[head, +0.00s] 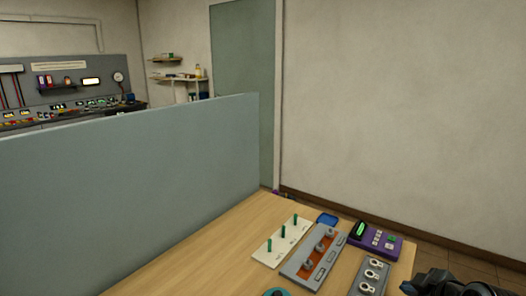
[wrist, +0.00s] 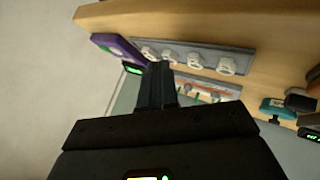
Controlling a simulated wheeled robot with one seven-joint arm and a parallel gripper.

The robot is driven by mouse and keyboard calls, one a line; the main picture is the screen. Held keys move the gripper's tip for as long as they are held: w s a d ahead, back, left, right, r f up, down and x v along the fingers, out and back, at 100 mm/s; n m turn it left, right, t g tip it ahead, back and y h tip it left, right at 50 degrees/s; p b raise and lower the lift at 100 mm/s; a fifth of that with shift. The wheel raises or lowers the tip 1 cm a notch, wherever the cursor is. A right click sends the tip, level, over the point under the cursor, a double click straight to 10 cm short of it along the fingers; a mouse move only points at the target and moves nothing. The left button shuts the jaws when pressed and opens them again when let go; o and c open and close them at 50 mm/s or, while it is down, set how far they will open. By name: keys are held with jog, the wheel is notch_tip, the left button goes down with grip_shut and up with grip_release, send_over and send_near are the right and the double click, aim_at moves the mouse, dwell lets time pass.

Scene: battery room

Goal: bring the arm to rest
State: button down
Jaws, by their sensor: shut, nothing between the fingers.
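My gripper (wrist: 158,70) shows in the wrist view as dark fingers held together, with nothing between them. In the head view only a dark part of my arm is visible, cut off at the lower right corner, beside the right edge of the wooden table (head: 218,236). I cannot tell from these views how far the fingers are from the table or the devices on it.
On the table are a white panel with green levers (head: 282,240), a grey-and-orange panel (head: 299,267), a grey panel with white rings (head: 370,276) and a purple device (head: 384,247). A grey-blue partition (head: 130,180) stands at left. Floor shows right of the table.

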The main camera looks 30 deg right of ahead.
jog(key=shift+m+t, duration=0.5)
jog(key=shift+m, duration=0.1)
jog(key=s+a+f, duration=0.1)
jog(key=a, duration=0.2)
jog(key=s+a+f, duration=0.1)
jog(key=a, duration=0.3)
jog(key=s+a+f, duration=0.1)
jog(key=a, duration=0.3)
jog(key=shift+s+a+f, duration=0.1)
jog(key=shift+a+f, duration=0.1)
jog(key=shift+a, duration=0.05)
jog(key=shift+m+t, duration=0.3)
jog(key=shift+t, duration=0.4)
jog(key=s+a, duration=0.1)
jog(key=a, duration=0.1)
jog(key=s+a, duration=0.2)
jog(key=a, duration=0.1)
jog(key=s+a, duration=0.1)
jog(key=a, duration=0.1)
jog(key=shift+s+a+r, duration=0.3)
jog(key=shift+a+r, duration=0.05)
jog(key=s+a+r+t+y+b, duration=0.1)
jog(key=s+a+r+t+y, duration=0.2)
jog(key=s+a+r, duration=0.7)
jog(key=s+a+y, duration=0.1)
jog(key=s+a, duration=0.1)
jog(key=s, duration=0.2)
jog(key=shift+m+t+b, duration=0.3)
jog(key=shift+m+t, duration=0.1)
